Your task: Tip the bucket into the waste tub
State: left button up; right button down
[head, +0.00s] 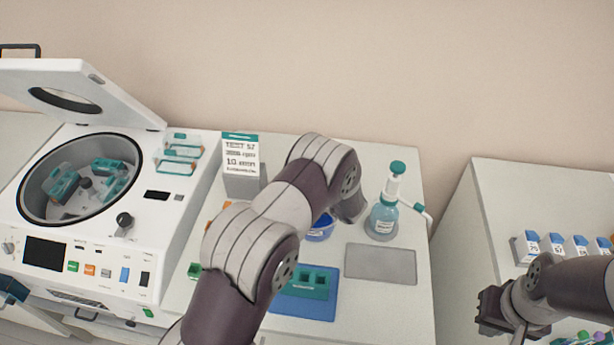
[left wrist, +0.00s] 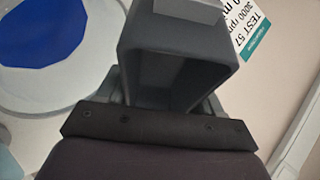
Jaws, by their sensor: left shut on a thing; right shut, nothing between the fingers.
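In the left wrist view a dark grey, hollow, box-like thing (left wrist: 165,75), which I take for the bucket, sits between the fingers of my left gripper (left wrist: 168,100). The gripper is shut on it; what is inside is too dark to tell. In the head view my left arm hides this gripper and bucket. A round blue tub (head: 320,229) stands on the bench, partly behind that arm; a blue disc with a pale rim (left wrist: 45,45) shows at the left wrist view's upper left. My right gripper (head: 517,333) is shut and empty at the lower right.
An open centrifuge (head: 155,250) stands at left, with teal holders (head: 108,166) inside. A labelled box (head: 240,165), a wash bottle (head: 383,215), a teal rack (head: 310,282) on a blue mat (head: 305,306) and a bare grey pad (head: 380,264) share the bench. Small boxes (head: 555,245) stand at right.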

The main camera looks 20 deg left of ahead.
pick_arm(q)
jog(key=shift+a+r+n+h, duration=0.15)
jog(key=shift+n+h, duration=0.05)
jog(key=shift+h, duration=0.35)
jog(key=shift+a+r+n+h, duration=0.1)
jog(key=shift+a+n+h, duration=0.1)
jog(key=shift+h, duration=0.35)
jog(key=r+g+h+p, duration=0.1)
jog(key=p, duration=0.1)
jog(key=shift+d+h+p, duration=0.15)
jog(key=shift+h+p, duration=0.15)
jog(key=shift+p, duration=0.05)
jog(key=h+p, duration=0.1)
jog(key=p, duration=0.1)
jog(key=n+h+p, duration=0.1)
jog(key=h+p, duration=0.3)
jog(key=shift+d+f+g+p, duration=0.25)
jog(key=shift+d+g+p, duration=0.05)
jog(key=shift+d+p, duration=0.1)
jog(key=shift+d+f+n+h, duration=0.15)
jog(key=shift+f+n+h, duration=0.2)
jog(key=shift+h, duration=0.45)
pick_arm(e)
notch_tip(320, 180, up, 11)
jog(key=shift+f, duration=0.2)
pick_arm(q)
jog(key=shift+d, duration=0.1)
jog(key=shift+f, duration=0.1)
